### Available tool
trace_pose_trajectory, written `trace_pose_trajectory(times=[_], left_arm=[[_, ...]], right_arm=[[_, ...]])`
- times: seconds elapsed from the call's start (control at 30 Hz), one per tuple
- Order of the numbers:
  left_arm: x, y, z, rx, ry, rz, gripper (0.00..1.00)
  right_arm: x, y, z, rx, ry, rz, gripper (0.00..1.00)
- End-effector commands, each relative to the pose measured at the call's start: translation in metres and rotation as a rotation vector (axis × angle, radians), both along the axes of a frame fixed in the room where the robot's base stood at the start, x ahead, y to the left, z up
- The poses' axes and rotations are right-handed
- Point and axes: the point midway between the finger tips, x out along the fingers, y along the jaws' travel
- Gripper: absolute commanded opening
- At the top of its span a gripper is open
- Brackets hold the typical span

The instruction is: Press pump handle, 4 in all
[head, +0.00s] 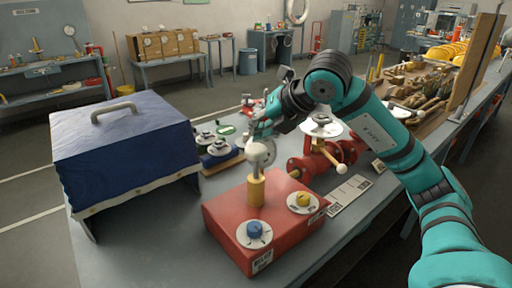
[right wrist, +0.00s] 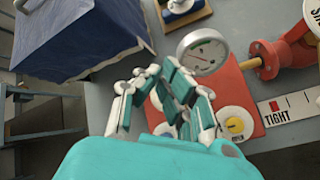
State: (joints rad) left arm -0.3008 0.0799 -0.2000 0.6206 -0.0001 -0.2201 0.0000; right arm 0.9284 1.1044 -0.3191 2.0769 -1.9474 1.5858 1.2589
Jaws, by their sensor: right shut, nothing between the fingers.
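My right gripper (head: 258,128) is shut and empty, above and behind the handle in the head view. In the right wrist view the shut fingers (right wrist: 176,88) are over the red box (right wrist: 243,88); the handle is hidden there. A round gauge (right wrist: 202,52) shows beyond the fingers. My left gripper is out of view.
A blue-covered case (head: 125,145) stands left of the pump. A red valve (head: 318,165) with a white wheel stands behind right. A small board with knobs (head: 217,152) lies behind. A white label strip (head: 348,192) lies right of the pump. Bare bench shows in front left.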

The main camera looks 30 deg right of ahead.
Motion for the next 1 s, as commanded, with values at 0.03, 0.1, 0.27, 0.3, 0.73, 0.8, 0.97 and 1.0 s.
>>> trace_pose_trajectory(times=[0.03,0.1,0.27,0.3,0.73,0.8,0.97,1.0], left_arm=[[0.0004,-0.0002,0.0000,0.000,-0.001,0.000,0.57],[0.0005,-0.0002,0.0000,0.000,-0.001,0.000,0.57],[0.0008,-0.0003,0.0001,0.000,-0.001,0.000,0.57],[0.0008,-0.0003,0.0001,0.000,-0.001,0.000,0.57],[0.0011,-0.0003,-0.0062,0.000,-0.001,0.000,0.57],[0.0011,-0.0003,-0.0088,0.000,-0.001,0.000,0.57],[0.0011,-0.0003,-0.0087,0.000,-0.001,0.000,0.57],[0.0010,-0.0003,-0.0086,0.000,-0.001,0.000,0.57]], right_arm=[[0.0000,0.0000,0.0000,0.000,0.000,0.000,0.00],[0.0000,0.0001,0.0001,0.000,0.000,0.000,0.00],[0.0000,0.0001,0.0001,0.000,0.000,0.000,0.00],[0.0000,0.0001,0.0001,0.000,0.000,0.000,0.00],[-0.0001,0.0001,-0.0061,0.000,0.000,0.000,0.00],[-0.0001,0.0002,-0.0085,0.000,0.000,0.000,0.00],[-0.0001,0.0002,-0.0083,0.000,0.000,0.000,0.00],[-0.0002,0.0002,-0.0082,0.000,0.000,0.000,0.00]])
